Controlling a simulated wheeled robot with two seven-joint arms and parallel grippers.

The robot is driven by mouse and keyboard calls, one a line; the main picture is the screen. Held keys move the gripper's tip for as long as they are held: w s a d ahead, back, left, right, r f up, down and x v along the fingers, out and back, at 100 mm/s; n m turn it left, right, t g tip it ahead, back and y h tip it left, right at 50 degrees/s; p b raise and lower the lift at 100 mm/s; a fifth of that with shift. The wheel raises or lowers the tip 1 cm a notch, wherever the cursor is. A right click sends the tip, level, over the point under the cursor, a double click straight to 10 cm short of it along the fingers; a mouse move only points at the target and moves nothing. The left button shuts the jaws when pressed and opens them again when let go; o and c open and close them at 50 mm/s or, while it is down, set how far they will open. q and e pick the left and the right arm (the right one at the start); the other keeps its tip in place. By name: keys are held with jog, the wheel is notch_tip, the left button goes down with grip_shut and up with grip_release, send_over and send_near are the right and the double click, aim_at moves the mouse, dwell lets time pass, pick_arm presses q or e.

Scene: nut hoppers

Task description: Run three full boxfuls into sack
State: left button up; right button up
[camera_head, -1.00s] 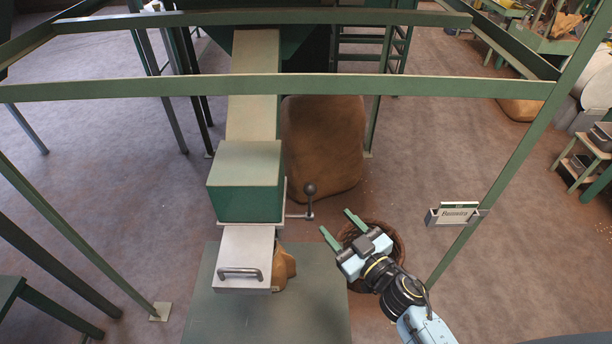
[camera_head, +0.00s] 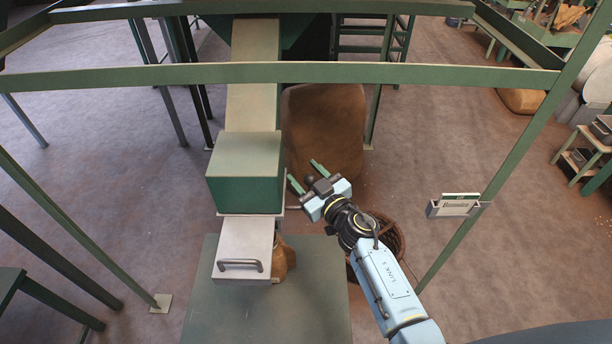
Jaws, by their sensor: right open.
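A green box (camera_head: 244,190) sits at the foot of a pale sloping chute (camera_head: 252,105). A pale drawer-like slide (camera_head: 243,240) with a grey handle (camera_head: 240,265) sticks out in front of it. A brown sack (camera_head: 285,258) shows partly beneath the slide, above a grey-green platform (camera_head: 320,300). My right gripper (camera_head: 306,176) is open, just right of the green box, with its fingers around or over the dark knob of the lever; I cannot tell if they touch it. The lever's rod is mostly hidden by the gripper. My left gripper is not in view.
A large full brown sack (camera_head: 325,125) stands behind the gripper. A wicker basket (camera_head: 392,240) is partly hidden under my right arm.

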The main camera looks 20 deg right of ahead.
grip_shut()
dwell(0.4)
